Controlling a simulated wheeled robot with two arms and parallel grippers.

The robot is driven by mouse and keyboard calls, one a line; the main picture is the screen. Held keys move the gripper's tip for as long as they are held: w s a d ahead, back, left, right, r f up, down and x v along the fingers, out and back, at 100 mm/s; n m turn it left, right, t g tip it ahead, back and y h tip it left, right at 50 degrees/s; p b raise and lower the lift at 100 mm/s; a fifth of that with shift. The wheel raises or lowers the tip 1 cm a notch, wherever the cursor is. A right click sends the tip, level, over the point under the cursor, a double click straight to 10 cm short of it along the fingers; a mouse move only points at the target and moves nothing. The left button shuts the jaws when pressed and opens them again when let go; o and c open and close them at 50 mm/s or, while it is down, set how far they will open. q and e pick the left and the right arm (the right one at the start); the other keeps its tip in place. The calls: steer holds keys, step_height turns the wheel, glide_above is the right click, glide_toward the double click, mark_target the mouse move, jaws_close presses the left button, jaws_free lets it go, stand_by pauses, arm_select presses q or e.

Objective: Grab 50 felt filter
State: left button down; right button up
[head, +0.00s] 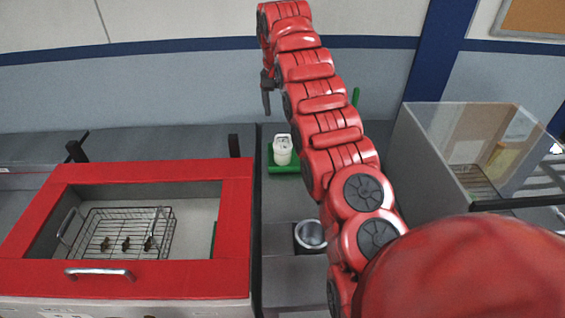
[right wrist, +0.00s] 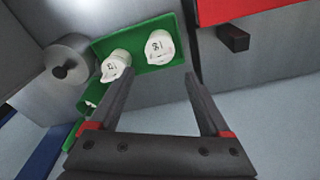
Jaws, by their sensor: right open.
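Two white cup-like pieces with small dark printed marks stand on a green tray (right wrist: 139,67) in the right wrist view: one on the right (right wrist: 159,46) and one on the left (right wrist: 116,66). The marks are too small to read surely, so I cannot tell which is marked 50. In the head view one white piece (head: 282,150) shows on the green tray (head: 284,170); the arm hides what lies to its right. My right gripper (head: 267,103) is open and empty, its fingers (right wrist: 160,76) apart from both pieces. My left gripper is out of view.
A red-framed basin (head: 120,172) at left holds a wire basket (head: 98,222) with three small dark parts. A round metal cup (head: 311,234) sits below the tray. A clear-walled box (head: 440,150) stands at right. A grey holed cylinder (right wrist: 70,62) is beside the tray.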

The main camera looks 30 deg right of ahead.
mark_target(283, 151)
steer(key=f+p, duration=0.1)
steer(key=f, duration=0.4)
steer(key=d+f+p, duration=0.1)
steer(key=f+p, duration=0.1)
steer(key=f, duration=0.4)
steer(key=w+f+p, duration=0.1)
steer(key=f, duration=0.4)
steer(key=shift+w+d+f, duration=0.1)
steer(key=shift+d+f, duration=0.25)
steer(key=shift+f, duration=0.3)
steer(key=c, duration=1)
steer(key=shift+r, duration=0.2)
